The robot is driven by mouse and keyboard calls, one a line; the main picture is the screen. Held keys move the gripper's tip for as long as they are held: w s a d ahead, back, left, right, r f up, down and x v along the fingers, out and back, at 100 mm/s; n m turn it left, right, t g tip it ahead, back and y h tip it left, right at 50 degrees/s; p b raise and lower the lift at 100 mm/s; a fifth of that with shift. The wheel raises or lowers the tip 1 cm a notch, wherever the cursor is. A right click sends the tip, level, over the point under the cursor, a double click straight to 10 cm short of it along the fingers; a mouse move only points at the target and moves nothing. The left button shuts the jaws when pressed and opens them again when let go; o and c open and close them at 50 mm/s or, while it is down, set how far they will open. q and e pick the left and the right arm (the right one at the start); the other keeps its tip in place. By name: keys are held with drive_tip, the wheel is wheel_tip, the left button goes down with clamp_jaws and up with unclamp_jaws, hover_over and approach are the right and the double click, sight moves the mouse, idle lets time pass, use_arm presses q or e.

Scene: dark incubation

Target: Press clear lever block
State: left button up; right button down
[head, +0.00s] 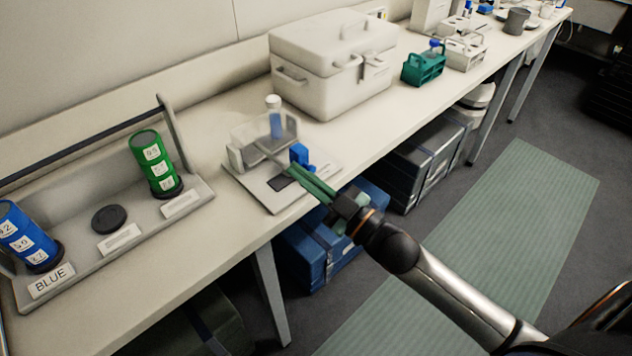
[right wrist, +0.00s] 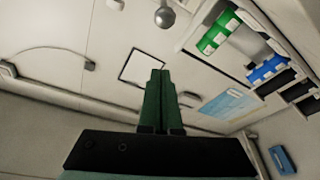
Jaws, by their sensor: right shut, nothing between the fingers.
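A small device with a pale base plate (head: 274,201) stands near the front edge of the bench. It carries a clear block-like housing (head: 250,140), a blue block (head: 299,154) and a small dark pad (head: 279,183). A white-capped vial (head: 274,103) stands at the housing. My right gripper (head: 308,182) reaches in from the lower right, its green fingers shut and empty, over the device's front right side by the blue block. I cannot tell whether they touch it. The fingers also show closed in the right wrist view (right wrist: 158,100). My left gripper is not in view.
A grey rack (head: 200,205) at left holds a green cylinder (head: 155,163) and a blue cylinder (head: 28,238). A large white case (head: 330,85) stands behind the device, with a green tube rack (head: 424,68) to its right. Blue and grey crates lie under the bench.

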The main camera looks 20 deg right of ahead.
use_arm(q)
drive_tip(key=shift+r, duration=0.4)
use_arm(e)
drive_tip(key=shift+w+a+f, duration=0.1)
drive_tip(key=shift+w+f, duration=0.35)
drive_tip(key=shift+w, duration=0.3)
drive_tip(key=shift+w+a+f, duration=0.1)
drive_tip(key=shift+w+f, duration=0.3)
drive_tip(key=shift+w, duration=0.3)
drive_tip(key=shift+w+a+f, duration=0.1)
drive_tip(key=shift+w+f, duration=0.35)
drive_tip(key=shift+w, duration=0.3)
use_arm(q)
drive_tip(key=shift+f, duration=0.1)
